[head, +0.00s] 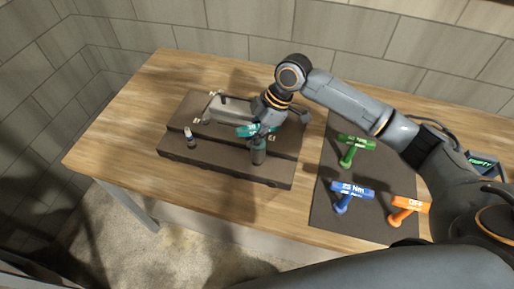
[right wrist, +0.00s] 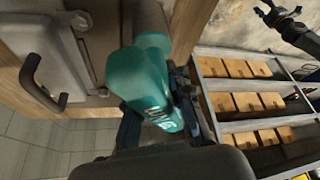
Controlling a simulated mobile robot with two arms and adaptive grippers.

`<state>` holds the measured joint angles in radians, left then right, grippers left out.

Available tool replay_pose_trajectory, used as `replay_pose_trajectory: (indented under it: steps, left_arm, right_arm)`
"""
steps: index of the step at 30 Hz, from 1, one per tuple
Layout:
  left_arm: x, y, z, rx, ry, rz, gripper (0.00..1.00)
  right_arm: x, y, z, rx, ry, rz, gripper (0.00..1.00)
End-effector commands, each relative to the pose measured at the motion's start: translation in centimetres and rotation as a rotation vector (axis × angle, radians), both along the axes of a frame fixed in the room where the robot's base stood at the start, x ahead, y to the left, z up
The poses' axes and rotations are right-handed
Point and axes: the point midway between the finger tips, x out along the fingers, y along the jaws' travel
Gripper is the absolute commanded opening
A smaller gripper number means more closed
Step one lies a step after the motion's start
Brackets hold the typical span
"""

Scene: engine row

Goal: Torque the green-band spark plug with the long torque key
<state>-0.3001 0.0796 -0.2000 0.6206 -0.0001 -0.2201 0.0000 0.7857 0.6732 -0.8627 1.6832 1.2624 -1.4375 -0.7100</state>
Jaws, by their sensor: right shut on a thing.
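My right gripper (head: 266,126) is shut on a teal torque key (head: 246,131). The key stands about upright over the right part of the dark stepped engine block (head: 225,169), its dark socket (head: 258,151) pointing down. I cannot tell whether the socket sits on a plug. In the right wrist view the teal handle (right wrist: 140,85) fills the middle. A pale spark plug (head: 190,139) with a bluish band stands at the block's left. No green-banded plug shows clearly. A dark jointed shape (right wrist: 280,18) at the wrist view's upper right may be my left gripper.
On the dark mat (head: 333,222) lie a green key (head: 355,147), a blue 25 Nm key (head: 351,194) and an orange OFF key (head: 408,206). A tray marked EMPTY (head: 482,163) is at far right. The wooden table (head: 120,135) is clear at left.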

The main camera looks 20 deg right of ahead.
Motion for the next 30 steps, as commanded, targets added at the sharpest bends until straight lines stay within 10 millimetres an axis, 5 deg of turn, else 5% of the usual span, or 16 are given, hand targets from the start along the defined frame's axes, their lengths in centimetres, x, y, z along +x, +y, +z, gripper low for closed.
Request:
replay_pose_trajectory:
  steps: [8, 30]
  left_arm:
    - [0.0, 0.0, -0.2, 0.000, 0.000, 0.000, 0.40]
    - [0.0, 0.0, -0.2, 0.000, 0.001, 0.000, 0.40]
  right_arm:
    - [0.1, 0.0, 0.6, 0.003, -0.003, 0.010, 0.00]
    - [0.1, 0.0, 7.5, 0.001, -0.005, 0.012, 0.00]
